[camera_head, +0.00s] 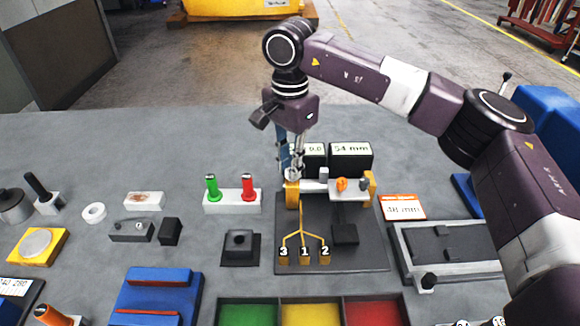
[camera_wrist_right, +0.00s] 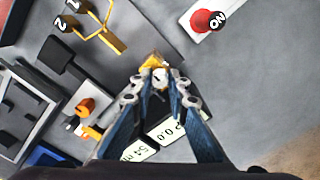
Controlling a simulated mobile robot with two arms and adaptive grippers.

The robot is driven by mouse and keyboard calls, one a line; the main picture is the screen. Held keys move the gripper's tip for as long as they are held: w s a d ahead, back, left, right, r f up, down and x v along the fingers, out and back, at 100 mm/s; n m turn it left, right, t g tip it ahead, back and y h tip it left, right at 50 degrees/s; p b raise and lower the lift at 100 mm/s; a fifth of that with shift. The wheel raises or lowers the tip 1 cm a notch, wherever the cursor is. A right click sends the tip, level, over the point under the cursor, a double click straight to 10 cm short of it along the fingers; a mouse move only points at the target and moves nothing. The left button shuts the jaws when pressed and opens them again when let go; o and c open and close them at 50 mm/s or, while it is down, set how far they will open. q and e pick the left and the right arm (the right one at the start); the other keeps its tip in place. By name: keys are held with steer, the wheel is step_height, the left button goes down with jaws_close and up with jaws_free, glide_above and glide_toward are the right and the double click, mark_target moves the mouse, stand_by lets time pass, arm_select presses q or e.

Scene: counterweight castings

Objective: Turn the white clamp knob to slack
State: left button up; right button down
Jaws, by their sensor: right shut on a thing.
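My right gripper (camera_head: 296,172) reaches down from above onto the yellow-ended fixture at the back of the dark grey plate (camera_head: 345,262). In the right wrist view my right gripper (camera_wrist_right: 161,88) has its fingertips closed together on the small white clamp knob (camera_wrist_right: 160,77). The knob sits against a yellow block (camera_wrist_right: 153,60) of the fixture and is largely covered by the fingers. Any mark on the knob is too small to read. My left gripper is in neither view.
Black blocks with white labels (camera_head: 351,149) stand just behind the fixture. An orange knob (camera_head: 342,184) is to its right. A white base with green (camera_head: 212,187) and red (camera_head: 249,187) posts is to its left. Green, yellow and red bins (camera_head: 312,300) lie in front.

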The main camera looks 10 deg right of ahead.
steer(key=shift+r+n, duration=0.1)
steer(key=shift+n, duration=0.2)
steer(key=c, duration=1.8)
jaws_free()
steer(key=shift+c, duration=0.2)
step_height(320, 180, up, 12)
